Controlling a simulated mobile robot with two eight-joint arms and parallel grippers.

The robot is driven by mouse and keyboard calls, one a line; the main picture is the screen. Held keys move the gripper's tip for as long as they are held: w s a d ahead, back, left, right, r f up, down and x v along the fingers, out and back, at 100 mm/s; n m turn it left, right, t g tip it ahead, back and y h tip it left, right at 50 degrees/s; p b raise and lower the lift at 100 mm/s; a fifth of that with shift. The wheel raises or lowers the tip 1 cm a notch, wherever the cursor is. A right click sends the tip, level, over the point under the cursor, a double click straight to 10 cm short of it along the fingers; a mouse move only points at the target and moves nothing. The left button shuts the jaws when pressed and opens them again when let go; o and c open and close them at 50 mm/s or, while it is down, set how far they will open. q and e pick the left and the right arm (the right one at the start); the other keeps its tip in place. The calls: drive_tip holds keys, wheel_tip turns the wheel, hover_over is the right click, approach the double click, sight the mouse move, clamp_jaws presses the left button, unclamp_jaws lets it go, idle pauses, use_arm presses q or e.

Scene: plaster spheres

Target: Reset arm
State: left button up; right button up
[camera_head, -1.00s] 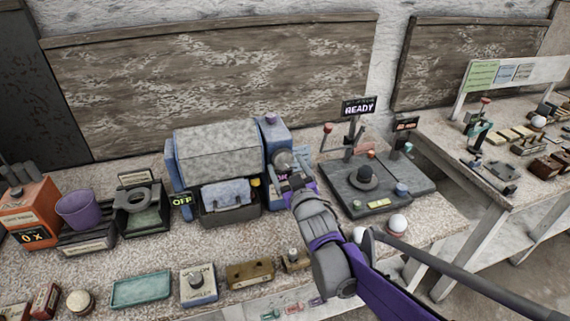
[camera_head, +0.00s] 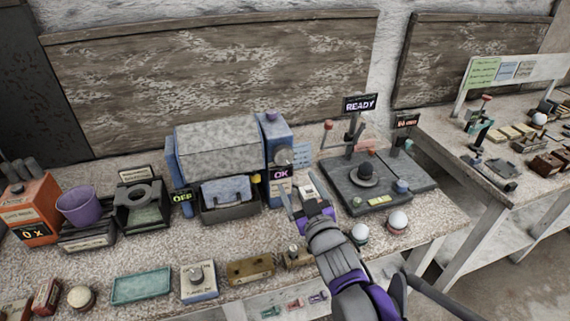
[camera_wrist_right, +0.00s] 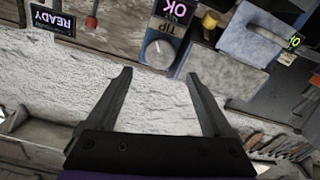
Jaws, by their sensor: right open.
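My right gripper (camera_head: 303,190) is open and empty, in front of the blue machine (camera_head: 277,140) and to the left of the dark plate (camera_head: 350,192). In the right wrist view its two fingers (camera_wrist_right: 157,78) stand wide apart with nothing between them. Beyond the fingers, that view shows the machine's grey dial (camera_wrist_right: 160,52) beside a lit OK sign (camera_wrist_right: 176,10). The dial also shows in the head view (camera_head: 284,157), with the OK sign (camera_head: 281,174) below it. My left gripper is not in view.
Two white spheres (camera_head: 397,220) sit on small stands near the front edge, right of my right arm. A READY sign (camera_head: 360,104) stands behind the dark plate. A teal tray (camera_head: 142,287), a dial box (camera_head: 198,283) and a purple cup (camera_head: 78,207) are to the left.

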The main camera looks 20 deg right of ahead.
drive_tip(key=s+f+m+g+p, duration=0.1)
drive_tip(key=s+f+g, duration=0.5)
drive_tip(key=s, duration=0.6)
drive_tip(key=s+f+m+g+p, duration=0.2)
drive_tip(key=s+f+g, duration=0.4)
drive_tip(key=s, duration=0.6)
wheel_tip(320, 180, down, 2)
drive_tip(key=shift+s+f+g+h+p, duration=0.2)
drive_tip(key=shift+s+g+h+p, duration=0.1)
drive_tip(key=shift+p, duration=0.3)
drive_tip(key=shift+w, duration=0.15)
drive_tip(key=t+h+b, duration=0.1)
drive_tip(key=t+b, duration=0.3)
drive_tip(key=t, duration=0.9)
approach(284, 158)
drive_tip(key=w, duration=0.9)
drive_tip(key=shift+d+r+p, duration=0.15)
drive_tip(key=shift+d+p, duration=0.05)
drive_tip(key=shift+p, duration=0.1)
